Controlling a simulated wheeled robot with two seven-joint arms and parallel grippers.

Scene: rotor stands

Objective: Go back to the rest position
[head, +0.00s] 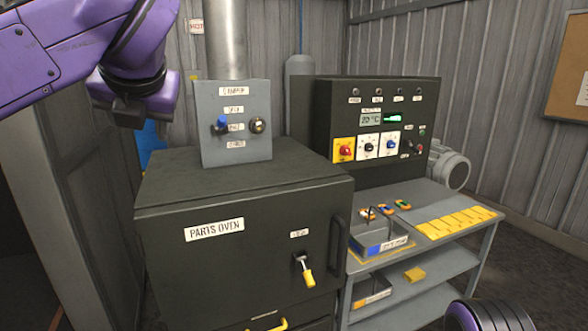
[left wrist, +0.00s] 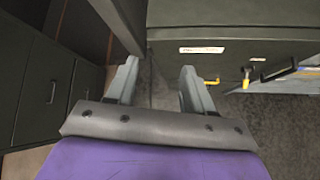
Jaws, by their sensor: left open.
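My left arm comes in purple from the upper left in the head view, and its fingers do not show there. In the left wrist view my left gripper (left wrist: 155,85) has its two grey fingers apart, with nothing between them but the floor beyond. It is apart from the parts oven (left wrist: 270,55). The dark oven (head: 250,265) stands in the middle of the head view, its door shut, with a yellow-tipped latch handle (head: 304,270). A purple and black part of my right arm (head: 488,316) shows at the bottom right; my right gripper is not visible.
A grey damper box (head: 236,150) and a flue pipe (head: 224,40) stand on the oven. A dark control panel (head: 330,120) stands behind a grey table (head: 455,205) with a tray (head: 378,238) and yellow pads (head: 460,222).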

